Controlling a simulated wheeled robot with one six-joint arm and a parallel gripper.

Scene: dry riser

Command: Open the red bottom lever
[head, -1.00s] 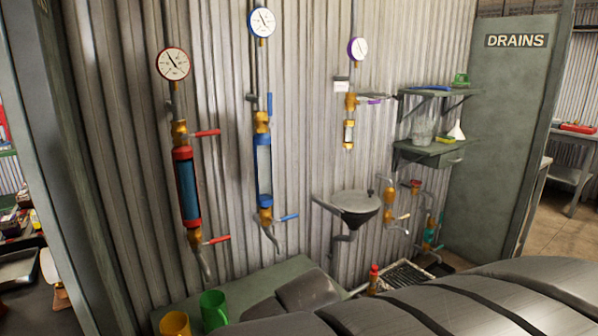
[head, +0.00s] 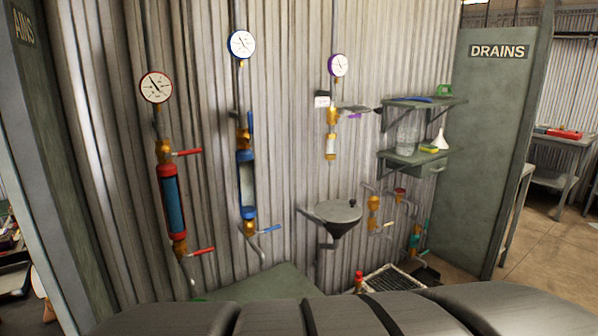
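The red bottom lever (head: 202,251) sticks out to the right, close to level, from the brass valve (head: 178,248) under the red-capped column. The column (head: 173,200) holds dark blue liquid behind its glass. A short grey spout (head: 190,272) hangs below that valve. A second red lever (head: 188,152) points right from the brass valve above the column. My gripper is not in view; only dark grey parts of my own body fill the bottom of the picture, and nothing is seen touching the lever.
A blue column (head: 247,190) with blue levers stands to the right. Farther right are a purple gauge (head: 338,65), a grey funnel basin (head: 338,213) and shelves (head: 415,158). A green bench top (head: 265,283) shows below, partly hidden. The wall around the red lever is clear.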

